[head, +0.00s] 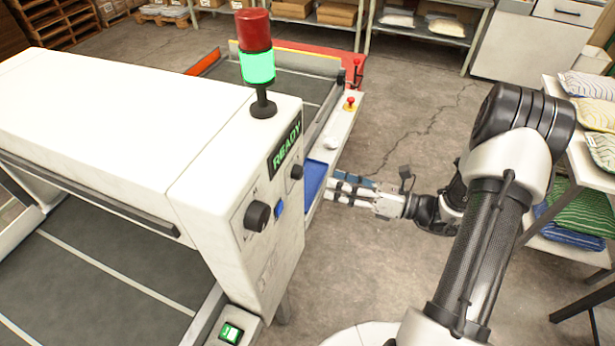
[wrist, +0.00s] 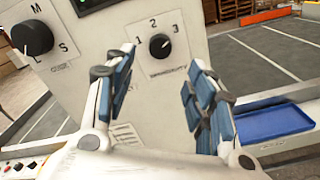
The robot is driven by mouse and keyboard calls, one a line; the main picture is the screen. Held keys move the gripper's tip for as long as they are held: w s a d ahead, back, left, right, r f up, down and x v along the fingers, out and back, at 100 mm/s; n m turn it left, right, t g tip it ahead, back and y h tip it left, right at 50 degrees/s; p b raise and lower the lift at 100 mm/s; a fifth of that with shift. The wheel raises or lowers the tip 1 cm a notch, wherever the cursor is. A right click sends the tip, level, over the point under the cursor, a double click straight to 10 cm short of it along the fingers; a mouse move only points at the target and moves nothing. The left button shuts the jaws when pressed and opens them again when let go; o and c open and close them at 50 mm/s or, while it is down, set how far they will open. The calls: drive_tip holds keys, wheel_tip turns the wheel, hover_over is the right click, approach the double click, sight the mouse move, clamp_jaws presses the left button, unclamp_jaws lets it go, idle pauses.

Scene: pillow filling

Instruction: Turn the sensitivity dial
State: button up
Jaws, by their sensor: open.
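The sensitivity dial (wrist: 160,46) is a small black knob on the machine's white panel in the wrist view, with the marks 1, 2 and 3 above it. In the head view a small black knob (head: 297,172) shows on the panel below the READY sign. My gripper (head: 335,189) is open and empty, to the right of the panel in the head view. In the wrist view my gripper's two blue-padded fingers (wrist: 160,70) stand apart, with the dial between and a little beyond their tips. They do not appear to touch it.
A larger black dial (wrist: 33,38) marked M, L and S sits left of the sensitivity dial. A blue tray (wrist: 272,122) lies to the right of the panel. A red and green signal tower (head: 257,62) stands on the machine. A shelf (head: 561,98) holds pillows at right.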

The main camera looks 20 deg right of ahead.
sight(302, 174)
drive_tip(key=b+x, duration=0.1)
drive_tip(key=x, duration=0.7)
drive_tip(key=shift+w+a, duration=0.2)
drive_tip(key=shift+a, duration=0.05)
drive_tip(key=shift+c, duration=0.5)
drive_tip(key=c, duration=1)
